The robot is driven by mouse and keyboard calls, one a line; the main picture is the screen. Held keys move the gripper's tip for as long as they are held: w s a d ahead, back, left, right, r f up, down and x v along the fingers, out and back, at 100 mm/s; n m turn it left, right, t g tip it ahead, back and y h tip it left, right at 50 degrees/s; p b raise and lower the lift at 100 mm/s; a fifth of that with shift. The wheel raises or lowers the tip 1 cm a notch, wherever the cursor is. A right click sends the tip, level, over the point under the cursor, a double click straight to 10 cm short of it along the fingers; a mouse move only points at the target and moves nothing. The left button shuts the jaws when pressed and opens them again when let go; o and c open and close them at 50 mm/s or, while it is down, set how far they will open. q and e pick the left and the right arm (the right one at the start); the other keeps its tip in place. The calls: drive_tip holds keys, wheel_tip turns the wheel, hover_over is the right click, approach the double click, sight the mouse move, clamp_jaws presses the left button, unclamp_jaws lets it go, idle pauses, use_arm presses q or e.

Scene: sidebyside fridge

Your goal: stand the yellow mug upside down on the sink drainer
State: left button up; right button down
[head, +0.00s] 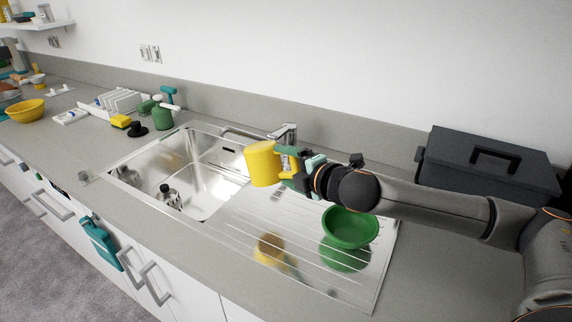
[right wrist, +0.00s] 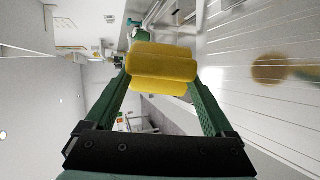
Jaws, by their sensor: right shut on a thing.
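The yellow mug (head: 262,165) is held in the air above the steel sink drainer (head: 232,222), near the edge of the basin. Its axis is close to vertical, and its upper end looks plain yellow; I cannot tell surely whether that is the base or the mouth. My right gripper (head: 288,168) is shut on the mug from the right side. In the right wrist view the mug (right wrist: 162,62) sits between the two green fingers. A yellow reflection shows on the drainer below, with clear space under the mug. My left gripper is not in view.
A green bowl (head: 350,225) stands on the drainer's right part. The tap (head: 288,132) rises behind the mug. The sink basin (head: 205,170) holds a dark bottle (head: 169,196). A dark grey box (head: 488,165) stands behind my right arm. The drainer's front left part is bare.

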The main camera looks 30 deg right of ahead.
drive_tip(key=shift+f+b, duration=2.7)
drive_tip(key=shift+f, duration=1.75)
drive_tip(key=shift+f+b, duration=0.55)
drive_tip(key=shift+f, duration=0.3)
drive_tip(key=shift+c, duration=0.2)
unclamp_jaws()
drive_tip(key=shift+r, duration=0.1)
drive_tip(key=shift+o, duration=0.2)
